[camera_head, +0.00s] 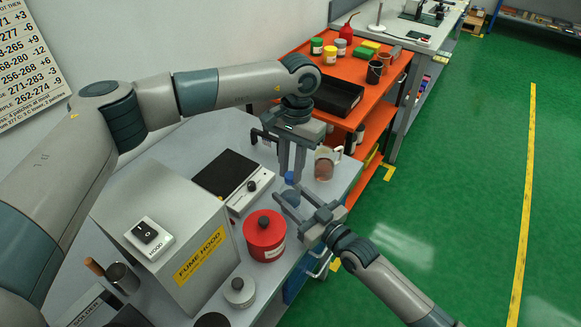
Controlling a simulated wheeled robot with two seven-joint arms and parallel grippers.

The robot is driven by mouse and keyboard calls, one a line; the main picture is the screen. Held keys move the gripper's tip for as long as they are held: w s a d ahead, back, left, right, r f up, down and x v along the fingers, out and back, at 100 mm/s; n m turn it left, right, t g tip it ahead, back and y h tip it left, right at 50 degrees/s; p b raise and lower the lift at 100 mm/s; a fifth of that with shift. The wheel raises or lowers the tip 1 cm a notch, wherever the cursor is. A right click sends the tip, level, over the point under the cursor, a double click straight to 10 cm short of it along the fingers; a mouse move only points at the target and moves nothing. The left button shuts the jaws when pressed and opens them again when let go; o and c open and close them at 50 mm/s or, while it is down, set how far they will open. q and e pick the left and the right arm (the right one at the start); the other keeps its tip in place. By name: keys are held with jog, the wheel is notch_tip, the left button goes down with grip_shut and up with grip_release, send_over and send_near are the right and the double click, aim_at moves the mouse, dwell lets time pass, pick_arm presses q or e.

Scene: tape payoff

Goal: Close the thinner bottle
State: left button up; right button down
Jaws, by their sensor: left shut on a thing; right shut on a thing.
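The thinner bottle (291,197) is a small bluish bottle near the front of the grey bench, partly hidden by my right gripper. My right gripper (288,193) comes in from the lower right and is shut on the bottle. A blue cap (289,178) is at the bottle's top. My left gripper (291,174) points straight down from above and is shut on the cap. The cap is in line with the bottle's mouth. I cannot tell whether it touches the neck or is seated on it.
A red can (264,238) stands just left of the bottle, and a glass jug (325,163) with reddish liquid stands right behind it. A hot plate (228,178) and the fume hood box (170,240) are to the left. An orange shelf (370,98) stands beyond the bench.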

pick_arm(q)
jog(key=m, duration=0.5)
jog(key=shift+t, duration=0.3)
jog(key=o, duration=1)
jog(key=shift+r, duration=0.1)
jog(key=shift+r, duration=2.15)
jog(key=shift+c, duration=0.4)
